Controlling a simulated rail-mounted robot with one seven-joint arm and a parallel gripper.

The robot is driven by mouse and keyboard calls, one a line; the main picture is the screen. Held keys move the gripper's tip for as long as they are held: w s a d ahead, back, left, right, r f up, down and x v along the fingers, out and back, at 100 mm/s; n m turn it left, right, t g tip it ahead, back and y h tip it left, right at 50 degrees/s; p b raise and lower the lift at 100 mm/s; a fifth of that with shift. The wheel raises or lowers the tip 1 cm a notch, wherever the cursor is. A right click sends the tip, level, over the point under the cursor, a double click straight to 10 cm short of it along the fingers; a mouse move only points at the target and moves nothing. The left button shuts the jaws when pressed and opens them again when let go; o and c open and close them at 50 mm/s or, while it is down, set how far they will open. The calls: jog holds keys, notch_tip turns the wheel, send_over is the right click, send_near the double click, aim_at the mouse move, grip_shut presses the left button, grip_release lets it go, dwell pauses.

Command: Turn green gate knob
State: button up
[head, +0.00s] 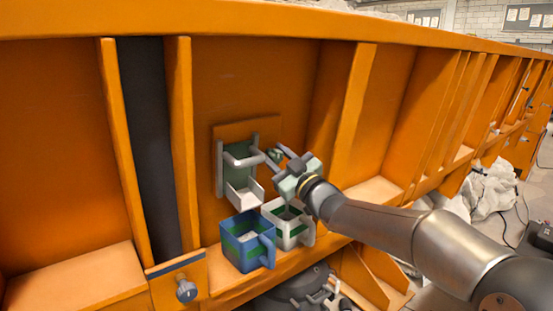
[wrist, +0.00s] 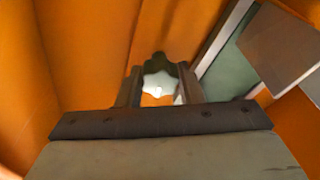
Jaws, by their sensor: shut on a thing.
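The gate (head: 240,185) is a green panel in a pale grey frame with a handle, on the orange wall in the head view. The small green knob (head: 274,155) is on the wall just right of it. My gripper (head: 279,157) reaches in from the right and is shut on the knob. In the wrist view the lobed knob (wrist: 160,66), dark green with a pale face, sits between the two fingers of my gripper (wrist: 160,86). Part of the gate (wrist: 228,72) shows at the right there. The fingers hide the knob's sides.
A blue-grey knob (head: 186,290) is at lower left. Orange upright ribs (head: 347,115) flank the bay.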

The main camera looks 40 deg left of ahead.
jog(key=shift+m, duration=0.7)
jog(key=o, duration=1)
jog(key=shift+c, duration=0.2)
jog(key=b+v, duration=0.2)
jog(key=v, duration=1.5)
jog(key=shift+d, duration=0.15)
jog(key=shift+f, duration=0.15)
